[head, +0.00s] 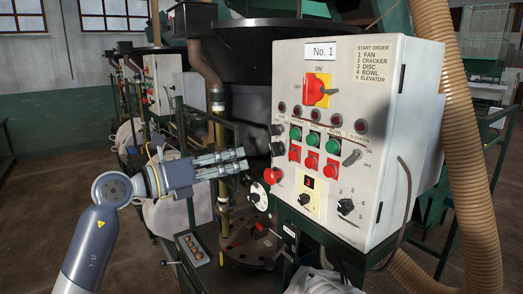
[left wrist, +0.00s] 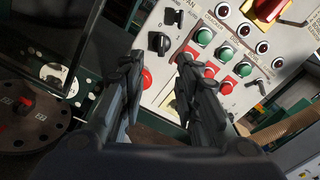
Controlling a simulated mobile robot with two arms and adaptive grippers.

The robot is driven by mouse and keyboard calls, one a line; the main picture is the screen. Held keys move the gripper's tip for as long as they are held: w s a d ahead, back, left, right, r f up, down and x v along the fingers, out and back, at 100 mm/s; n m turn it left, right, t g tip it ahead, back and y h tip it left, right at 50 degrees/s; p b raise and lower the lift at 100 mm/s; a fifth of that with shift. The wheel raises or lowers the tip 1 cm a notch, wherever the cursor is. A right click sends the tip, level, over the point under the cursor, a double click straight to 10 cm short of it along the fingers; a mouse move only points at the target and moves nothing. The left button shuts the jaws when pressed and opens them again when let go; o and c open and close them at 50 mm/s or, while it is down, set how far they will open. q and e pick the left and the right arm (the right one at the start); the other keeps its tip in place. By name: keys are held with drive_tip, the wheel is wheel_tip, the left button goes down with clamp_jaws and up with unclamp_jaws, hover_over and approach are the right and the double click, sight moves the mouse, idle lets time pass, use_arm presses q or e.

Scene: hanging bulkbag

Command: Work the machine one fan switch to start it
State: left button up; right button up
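The machine one control panel (head: 345,60), labelled "No. 1", fills the middle right of the head view. At its left edge are two black knobs, an upper one (head: 276,129) and a lower one (head: 277,149), below the small "FAN" lettering. In the left wrist view a black knob (left wrist: 159,43) sits by the "FAN" lettering, just beyond and between the fingertips. My left gripper (head: 246,159) points right at the panel's left edge, short of the knobs. Its fingers are apart and empty in the wrist view (left wrist: 160,60). My right gripper is not in view.
A red mushroom button (head: 271,175) is just below the knobs. Green buttons (head: 314,139), red buttons (head: 312,162) and a red-yellow main switch (head: 318,89) are close on the panel. A ribbed hose (head: 462,130) runs down at the right.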

sight(272, 153)
use_arm(q)
drive_tip(key=p+x, duration=0.3)
drive_tip(key=x, duration=0.6)
drive_tip(key=shift+s+d+r, duration=0.1)
drive_tip(key=shift+w+d+p, duration=0.35)
drive_tip(key=shift+d, duration=0.1)
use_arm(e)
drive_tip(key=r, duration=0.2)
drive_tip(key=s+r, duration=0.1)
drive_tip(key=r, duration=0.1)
use_arm(q)
drive_tip(key=shift+c, duration=0.6)
clamp_jaws()
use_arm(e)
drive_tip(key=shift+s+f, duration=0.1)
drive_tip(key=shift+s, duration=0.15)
